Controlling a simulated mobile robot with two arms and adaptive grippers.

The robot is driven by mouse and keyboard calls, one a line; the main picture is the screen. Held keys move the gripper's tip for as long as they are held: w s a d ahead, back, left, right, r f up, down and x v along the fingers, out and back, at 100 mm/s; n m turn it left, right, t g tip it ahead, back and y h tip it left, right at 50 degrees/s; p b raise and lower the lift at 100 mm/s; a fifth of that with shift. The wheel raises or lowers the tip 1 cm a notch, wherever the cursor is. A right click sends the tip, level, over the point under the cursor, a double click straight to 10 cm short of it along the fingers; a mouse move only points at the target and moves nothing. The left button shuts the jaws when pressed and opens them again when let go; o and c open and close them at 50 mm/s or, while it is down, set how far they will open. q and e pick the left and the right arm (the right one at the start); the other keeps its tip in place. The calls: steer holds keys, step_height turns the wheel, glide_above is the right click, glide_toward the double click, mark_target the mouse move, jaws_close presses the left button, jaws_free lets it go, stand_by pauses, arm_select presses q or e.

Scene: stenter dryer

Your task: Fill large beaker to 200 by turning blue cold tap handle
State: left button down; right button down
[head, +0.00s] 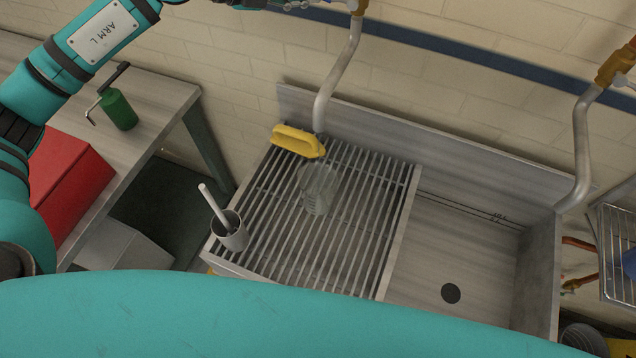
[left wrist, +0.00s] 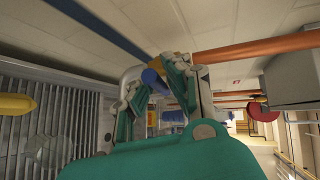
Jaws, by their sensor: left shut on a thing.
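A clear large beaker (head: 318,188) stands upright on the slatted drain rack, below the curved metal spout (head: 338,75). It also shows faintly in the left wrist view (left wrist: 47,152). Its marks and any water level are too small to read, and no stream is clearly visible. My left gripper (left wrist: 158,78) is shut on the blue cold tap handle (left wrist: 152,80) in the left wrist view. In the head view only part of this gripper shows at the top edge, and the handle cannot be made out there. My right gripper is in neither view.
A yellow-handled brush (head: 297,140) lies on the rack (head: 385,230) beside the beaker. A cup (head: 233,236) with a white stick stands at its front left. The sink basin (head: 455,250) on the right is empty. A second spout (head: 580,140) hangs farther right.

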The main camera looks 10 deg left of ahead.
arm_select(q)
steer(key=shift+s+d+r+m+y+p, duration=0.2)
steer(key=shift+r+m+y+p, duration=0.15)
steer(key=shift+p, duration=0.4)
steer(key=shift+w+f, duration=0.1)
steer(key=shift+f, duration=0.05)
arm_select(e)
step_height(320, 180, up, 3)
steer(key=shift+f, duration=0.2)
arm_select(q)
steer(key=shift+f, duration=0.1)
